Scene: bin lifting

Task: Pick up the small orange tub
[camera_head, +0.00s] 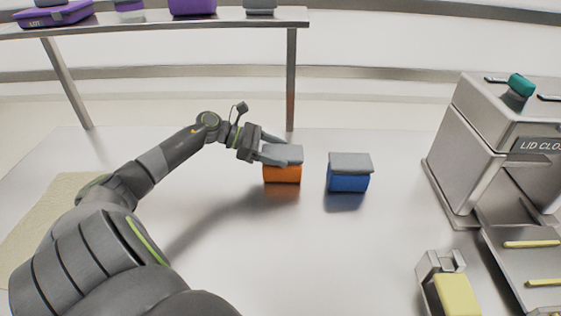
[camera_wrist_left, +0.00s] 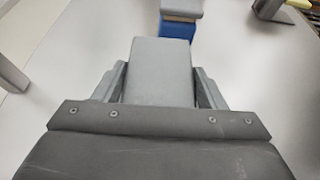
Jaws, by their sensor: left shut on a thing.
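The small orange tub (camera_head: 282,174) with a grey lid stands on the metal table, left of the blue tub. My left gripper (camera_head: 280,157) reaches it from the left and is shut on it near the lid. In the left wrist view the tub's grey lid (camera_wrist_left: 160,72) fills the space between the two fingers, and its orange body is hidden there. I cannot tell whether the tub is clear of the table. My right gripper is in neither view.
A blue tub (camera_head: 348,180) with a grey lid stands just right of the orange one. A metal lid-closing machine (camera_head: 475,150) stands at the right. A shelf (camera_head: 200,24) with purple containers is at the back. The table's front middle is clear.

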